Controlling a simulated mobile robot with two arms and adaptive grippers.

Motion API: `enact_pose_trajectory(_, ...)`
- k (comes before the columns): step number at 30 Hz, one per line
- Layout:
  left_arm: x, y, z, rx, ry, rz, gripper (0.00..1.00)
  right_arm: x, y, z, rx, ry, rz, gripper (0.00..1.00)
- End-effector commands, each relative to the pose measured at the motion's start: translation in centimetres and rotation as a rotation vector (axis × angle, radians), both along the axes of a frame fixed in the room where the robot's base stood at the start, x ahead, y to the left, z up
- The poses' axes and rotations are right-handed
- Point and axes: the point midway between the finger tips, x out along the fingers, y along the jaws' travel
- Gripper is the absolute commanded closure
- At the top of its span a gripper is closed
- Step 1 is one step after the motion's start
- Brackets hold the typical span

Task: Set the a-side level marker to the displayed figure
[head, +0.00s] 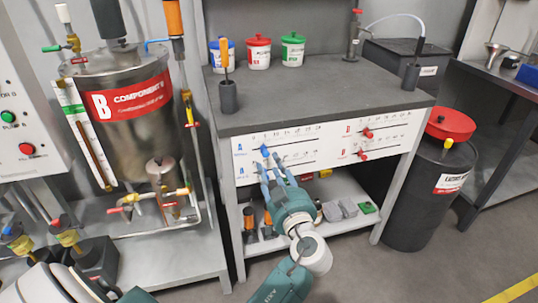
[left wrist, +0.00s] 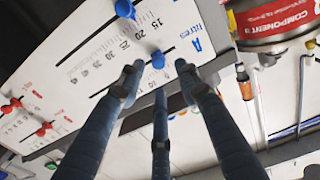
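The white level panel (head: 325,152) on the bench front has scales with blue markers for A at left and red markers for B at right. A blue marker (head: 264,150) shows just above my left gripper (head: 273,172). In the left wrist view the panel is rotated. One blue marker (left wrist: 158,60) lies beyond the fingertips, close to the "A litres" lettering, and another blue marker (left wrist: 125,8) is at the top edge. My left gripper (left wrist: 158,80) has its three fingers spread and holds nothing. Contact with a marker cannot be told. My right gripper is not in view. No displayed figure is readable.
Red markers (head: 367,133) sit at the panel's right. The grey bench top (head: 320,88) carries tubs and an orange-handled tool (head: 226,70). The component B tank (head: 130,110) stands left, a red-lidded drum (head: 432,185) right. A lower shelf (head: 330,222) lies below the panel.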

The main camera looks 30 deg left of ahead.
Motion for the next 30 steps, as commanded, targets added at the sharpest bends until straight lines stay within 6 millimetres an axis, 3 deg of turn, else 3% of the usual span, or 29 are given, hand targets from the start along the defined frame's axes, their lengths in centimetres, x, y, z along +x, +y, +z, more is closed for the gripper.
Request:
enact_pose_trajectory(9,3.5,4.1,0.0,0.002,0.002,0.0,0.66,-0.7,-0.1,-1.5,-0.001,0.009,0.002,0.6)
enact_pose_trajectory(22,4.3,5.0,-0.1,0.0,0.003,-0.002,0.66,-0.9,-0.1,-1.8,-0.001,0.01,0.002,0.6)
enact_pose_trajectory(23,4.3,5.0,-0.1,0.0,0.003,-0.002,0.68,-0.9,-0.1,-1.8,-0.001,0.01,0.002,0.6)
enact_pose_trajectory(27,4.3,5.0,-0.1,0.0,0.003,-0.002,0.96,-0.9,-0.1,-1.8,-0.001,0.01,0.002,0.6)
enact_pose_trajectory(30,4.3,5.0,-0.1,-0.001,0.002,-0.001,1.0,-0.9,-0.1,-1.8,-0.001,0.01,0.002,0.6)
